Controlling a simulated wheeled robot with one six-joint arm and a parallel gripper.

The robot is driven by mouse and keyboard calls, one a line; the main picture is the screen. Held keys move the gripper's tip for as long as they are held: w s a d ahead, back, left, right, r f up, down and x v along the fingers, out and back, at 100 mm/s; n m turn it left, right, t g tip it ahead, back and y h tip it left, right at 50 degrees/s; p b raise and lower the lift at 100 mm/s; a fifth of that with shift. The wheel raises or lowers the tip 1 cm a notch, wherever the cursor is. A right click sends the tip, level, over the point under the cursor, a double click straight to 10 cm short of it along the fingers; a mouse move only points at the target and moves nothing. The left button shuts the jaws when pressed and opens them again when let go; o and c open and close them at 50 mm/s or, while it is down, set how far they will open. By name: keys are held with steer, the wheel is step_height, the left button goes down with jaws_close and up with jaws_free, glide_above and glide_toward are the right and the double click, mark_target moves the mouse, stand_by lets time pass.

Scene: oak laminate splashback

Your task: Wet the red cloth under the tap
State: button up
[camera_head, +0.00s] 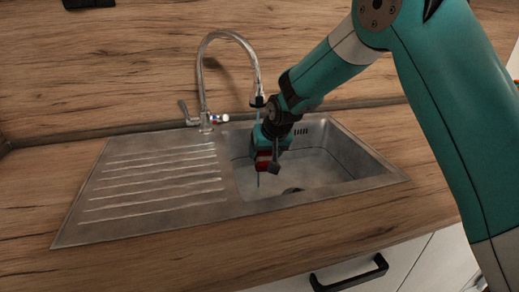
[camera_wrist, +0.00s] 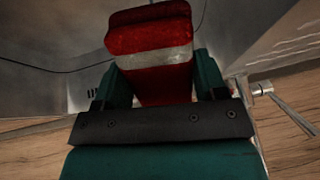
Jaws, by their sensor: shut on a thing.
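The red cloth (camera_head: 263,164), a folded bundle with a pale band, is in my gripper (camera_head: 268,157) over the sink basin (camera_head: 335,172). In the wrist view the cloth (camera_wrist: 150,40) sits between the two teal fingers, and my gripper (camera_wrist: 156,80) is shut on it. The chrome tap (camera_head: 203,75) arches over the basin, its spout just above my gripper. A thin pale-blue line, which looks like running water, drops from the spout past the cloth. My wrist partly hides the cloth, so I cannot tell whether the stream touches it.
A ribbed steel drainboard (camera_head: 155,180) lies left of the basin and is empty. The tap lever (camera_head: 184,111) stands left of the tap's base. A wooden counter (camera_head: 200,262) surrounds the sink, with a black drawer handle (camera_head: 349,275) below its front edge.

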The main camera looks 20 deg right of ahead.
steer(key=shift+s+d+b, duration=0.1)
steer(key=shift+s+d, duration=0.1)
steer(key=shift+s, duration=0.6)
steer(key=shift+s+d+b, duration=0.15)
steer(key=shift+s, duration=0.7)
steer(key=shift+s+d+b, duration=0.1)
steer(key=shift+s+d, duration=0.1)
steer(key=shift+s, duration=0.6)
steer(key=s+d+r+p, duration=0.1)
steer(key=s+r+p, duration=0.1)
steer(key=s+r, duration=0.2)
steer(key=shift+s, duration=0.45)
